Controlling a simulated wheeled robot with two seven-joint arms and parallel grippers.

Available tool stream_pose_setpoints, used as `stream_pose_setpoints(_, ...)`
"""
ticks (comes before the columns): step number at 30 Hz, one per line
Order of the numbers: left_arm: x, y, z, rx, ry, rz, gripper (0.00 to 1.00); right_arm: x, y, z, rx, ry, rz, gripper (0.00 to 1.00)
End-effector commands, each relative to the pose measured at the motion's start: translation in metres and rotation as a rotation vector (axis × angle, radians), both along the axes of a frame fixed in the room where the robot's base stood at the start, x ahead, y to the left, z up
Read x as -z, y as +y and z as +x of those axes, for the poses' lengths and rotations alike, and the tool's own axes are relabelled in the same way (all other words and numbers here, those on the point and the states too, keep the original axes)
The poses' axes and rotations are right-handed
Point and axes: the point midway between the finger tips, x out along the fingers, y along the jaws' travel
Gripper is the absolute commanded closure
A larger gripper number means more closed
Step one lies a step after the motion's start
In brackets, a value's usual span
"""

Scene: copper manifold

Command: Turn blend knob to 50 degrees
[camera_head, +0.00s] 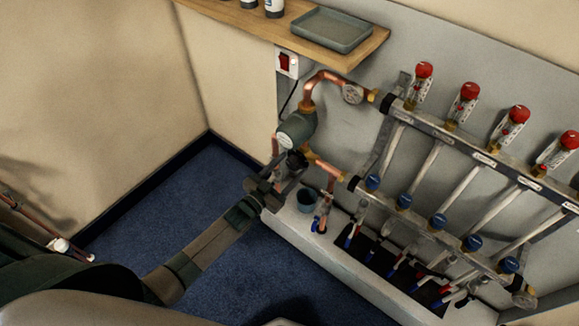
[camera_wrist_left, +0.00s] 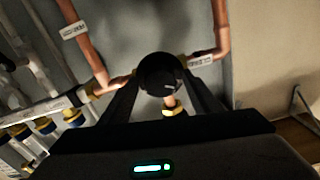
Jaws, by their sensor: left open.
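The black round blend knob (camera_wrist_left: 160,73) shows in the middle of the left wrist view, with a small pale mark on its face. In the head view the knob (camera_head: 296,160) sits at the copper pipework below the grey-green round pump (camera_head: 297,128). My left gripper (camera_head: 282,178) reaches it from the lower left and covers part of it. In the left wrist view my left gripper (camera_wrist_left: 162,88) is open, one finger on each side of the knob. I cannot tell whether the fingers touch it. The knob's angle is not readable. My right gripper is not in view.
Copper pipes (camera_wrist_left: 218,30) with white labels run close around the knob. The manifold bars (camera_head: 480,152) with red caps and blue knobs stand to the right. A wooden shelf (camera_head: 240,18) bears a tray (camera_head: 330,28).

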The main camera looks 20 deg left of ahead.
Motion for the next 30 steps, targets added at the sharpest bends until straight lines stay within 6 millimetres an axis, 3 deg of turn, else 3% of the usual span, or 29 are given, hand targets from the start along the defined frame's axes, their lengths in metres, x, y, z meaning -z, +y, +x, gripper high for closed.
stream_pose_setpoints(8, 0.0, -0.001, 0.001, 0.0, -0.001, 0.0, 0.43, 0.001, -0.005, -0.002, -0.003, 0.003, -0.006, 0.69)
stream_pose_setpoints(14, 0.0, 0.0, 0.001, 0.0, -0.001, 0.0, 0.85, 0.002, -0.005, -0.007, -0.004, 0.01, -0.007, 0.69)
stream_pose_setpoints(30, 0.0, 0.0, 0.001, -0.001, -0.032, 0.086, 0.85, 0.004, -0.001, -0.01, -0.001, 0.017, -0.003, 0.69)
